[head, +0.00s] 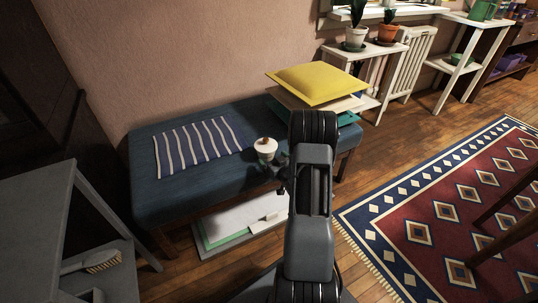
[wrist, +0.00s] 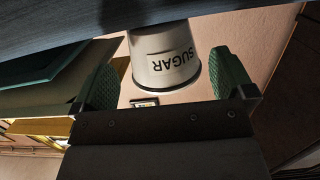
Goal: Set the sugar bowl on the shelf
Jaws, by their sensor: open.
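The sugar bowl (head: 266,150), a small cream pot with a brownish top, stands upright on the blue bench (head: 150,203), right of a striped cloth. In the wrist view the bowl (wrist: 163,55) appears upside down, with SUGAR lettered on its side. My gripper (wrist: 168,80) is open, with one green-padded finger on each side of the bowl and visible gaps between. In the head view my arm mostly hides the gripper. A grey shelf unit (head: 40,205) stands at left and a white shelf (head: 362,52) at the back; I cannot tell which is meant.
A striped cloth (head: 200,143) lies on the bench. A yellow cushion (head: 315,84) tops a stack at its right end. A brush (head: 92,262) lies on the grey unit's lower board. Potted plants (head: 356,37) occupy the white shelf.

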